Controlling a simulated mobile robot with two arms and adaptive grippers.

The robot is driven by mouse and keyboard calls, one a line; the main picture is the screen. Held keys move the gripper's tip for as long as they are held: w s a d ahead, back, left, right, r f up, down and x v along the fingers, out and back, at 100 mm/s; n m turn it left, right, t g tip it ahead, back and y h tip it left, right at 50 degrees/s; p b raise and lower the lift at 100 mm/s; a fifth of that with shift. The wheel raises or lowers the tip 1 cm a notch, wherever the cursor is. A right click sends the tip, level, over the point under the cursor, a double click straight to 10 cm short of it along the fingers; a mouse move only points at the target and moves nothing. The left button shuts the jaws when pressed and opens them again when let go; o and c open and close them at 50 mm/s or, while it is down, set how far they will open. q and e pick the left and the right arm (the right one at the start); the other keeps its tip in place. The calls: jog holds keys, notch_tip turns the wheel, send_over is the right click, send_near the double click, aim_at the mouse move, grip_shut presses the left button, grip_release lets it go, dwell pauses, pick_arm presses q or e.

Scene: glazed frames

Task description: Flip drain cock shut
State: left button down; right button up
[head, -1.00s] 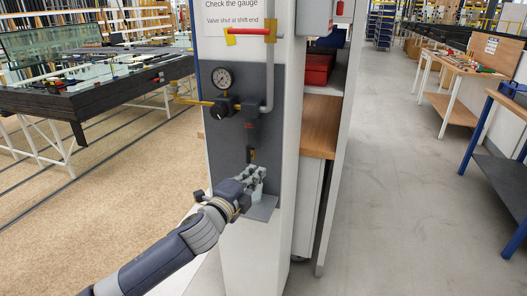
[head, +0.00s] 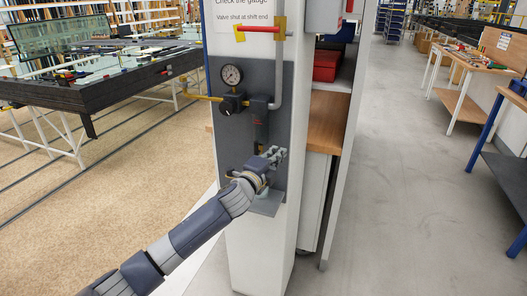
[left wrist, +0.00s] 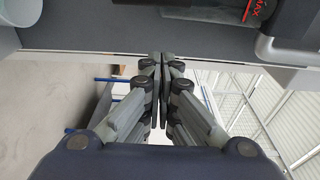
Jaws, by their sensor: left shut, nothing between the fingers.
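The dark filter bowl (head: 261,125) hangs below the regulator on the grey panel (head: 236,150) of the white column. It also shows, with a red MAX mark, at the top right of the left wrist view (left wrist: 258,10). The drain cock at the bowl's lower end is mostly hidden behind my gripper, so I cannot tell its position. My left gripper (head: 277,154) is just below the bowl, in front of the panel. In the left wrist view its fingers (left wrist: 160,62) are together and empty. My right gripper is not in view.
A pressure gauge (head: 231,75) and black knob (head: 231,103) sit above. A red-handled valve (head: 258,31) is higher up. A small shelf (head: 266,207) juts out below the gripper, with a pale cup (left wrist: 8,14) there. The floor at right is clear.

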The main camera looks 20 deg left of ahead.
aim_at(257, 149)
pick_arm(q)
jog(key=a+p, duration=0.1)
jog(key=a, duration=0.3)
jog(key=shift+s, duration=0.2)
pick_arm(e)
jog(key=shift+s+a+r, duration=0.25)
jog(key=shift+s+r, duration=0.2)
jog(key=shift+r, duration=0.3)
pick_arm(q)
jog(key=shift+d, duration=0.1)
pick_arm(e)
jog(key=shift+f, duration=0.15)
